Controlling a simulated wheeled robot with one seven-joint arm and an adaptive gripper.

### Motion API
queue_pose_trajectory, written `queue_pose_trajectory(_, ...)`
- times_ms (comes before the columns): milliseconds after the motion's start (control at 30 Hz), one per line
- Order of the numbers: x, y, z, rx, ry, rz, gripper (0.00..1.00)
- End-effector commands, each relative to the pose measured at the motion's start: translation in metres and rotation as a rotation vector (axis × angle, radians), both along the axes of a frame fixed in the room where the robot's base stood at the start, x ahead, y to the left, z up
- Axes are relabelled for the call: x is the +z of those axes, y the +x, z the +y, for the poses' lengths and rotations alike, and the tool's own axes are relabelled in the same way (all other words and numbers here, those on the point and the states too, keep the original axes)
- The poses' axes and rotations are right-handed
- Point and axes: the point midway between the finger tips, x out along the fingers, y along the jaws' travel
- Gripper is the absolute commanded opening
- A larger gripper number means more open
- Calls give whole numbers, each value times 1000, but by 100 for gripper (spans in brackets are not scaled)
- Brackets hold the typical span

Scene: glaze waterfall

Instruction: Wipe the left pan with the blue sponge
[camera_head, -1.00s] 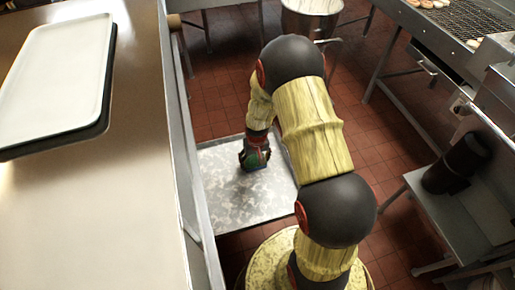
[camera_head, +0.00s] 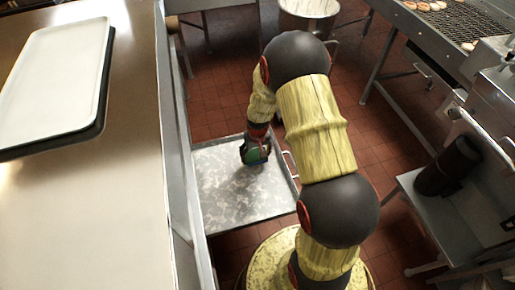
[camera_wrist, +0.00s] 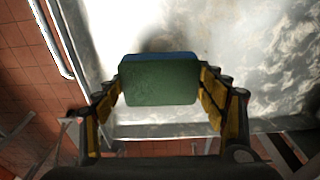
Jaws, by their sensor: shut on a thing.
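The sponge (camera_wrist: 160,83) shows a green face toward the wrist camera and a blue strip along its far edge. My gripper (camera_wrist: 161,90) is shut on it, with a finger on each side. In the head view my gripper (camera_head: 256,152) is over the far part of a grey, mottled metal pan (camera_head: 235,195), with a bit of green sponge showing. The pan also fills much of the wrist view (camera_wrist: 245,60). A dark smudge or shadow lies on the pan just beyond the sponge. Whether the sponge touches the pan is unclear.
A long counter (camera_head: 140,170) with a pale tray (camera_head: 55,75) on a dark one runs along the left, close beside the pan. A metal bucket (camera_head: 308,15) stands behind. A grill (camera_head: 455,20) and a low shelf with a dark cylinder (camera_head: 447,165) are at right.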

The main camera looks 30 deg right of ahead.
Motion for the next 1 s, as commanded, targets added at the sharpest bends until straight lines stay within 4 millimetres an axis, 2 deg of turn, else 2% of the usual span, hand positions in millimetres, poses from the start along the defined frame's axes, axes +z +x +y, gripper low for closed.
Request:
queue_pose_trajectory(100, 14, 4, 0, 2, -1, -2, 51)
queue_pose_trajectory(400, 37, 10, 1, 3, -1, -1, 51)
queue_pose_trajectory(1000, 38, 10, 1, 2, 0, -1, 51)
